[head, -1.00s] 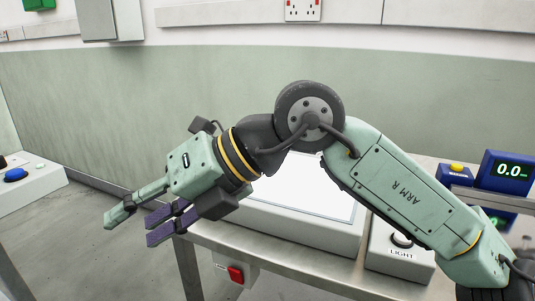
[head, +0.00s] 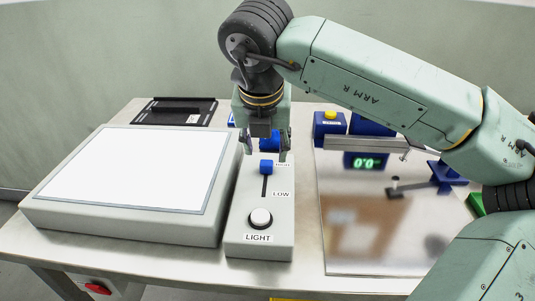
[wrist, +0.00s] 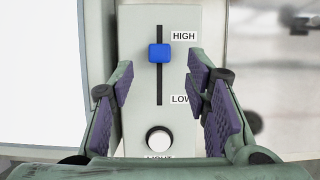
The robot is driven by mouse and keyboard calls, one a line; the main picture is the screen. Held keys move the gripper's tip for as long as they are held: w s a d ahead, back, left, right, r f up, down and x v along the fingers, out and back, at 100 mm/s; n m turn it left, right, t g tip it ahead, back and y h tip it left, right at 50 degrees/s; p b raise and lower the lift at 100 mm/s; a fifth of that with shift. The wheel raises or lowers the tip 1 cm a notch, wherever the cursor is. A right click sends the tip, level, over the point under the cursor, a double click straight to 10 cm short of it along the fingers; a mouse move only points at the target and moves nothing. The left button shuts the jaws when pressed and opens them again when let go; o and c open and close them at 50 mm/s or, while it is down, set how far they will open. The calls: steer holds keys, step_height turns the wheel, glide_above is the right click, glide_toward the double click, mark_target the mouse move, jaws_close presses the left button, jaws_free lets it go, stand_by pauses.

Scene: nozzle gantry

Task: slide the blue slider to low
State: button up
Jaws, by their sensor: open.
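The blue slider (head: 266,167) sits near the HIGH end of its dark slot on a pale control box (head: 243,222). In the wrist view the blue slider (wrist: 159,53) is just below the top of the slot, level with a point a little under the HIGH label (wrist: 184,36). The LOW label (wrist: 179,99) is near the lower end of the slot, partly covered by a finger. My gripper (wrist: 160,85) is open above the box, its purple-padded fingers apart on either side of the slot. In the head view my gripper (head: 265,145) points down over the box's far end.
A round white LIGHT button (head: 261,218) is at the box's near end. A large white light panel (head: 120,170) stands close on the left. On the right are a reflective plate (head: 365,235), a blue display reading 0.0 (head: 366,162) and a yellow button (head: 330,115).

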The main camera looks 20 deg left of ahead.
mark_target(267, 163)
steer(key=p+x, duration=0.1)
steer(key=x, duration=0.4)
steer(key=shift+w+a+f, duration=0.1)
steer(key=shift+w+f, duration=0.05)
steer(key=shift+f, duration=0.15)
steer(key=shift+c, duration=0.4)
jaws_close()
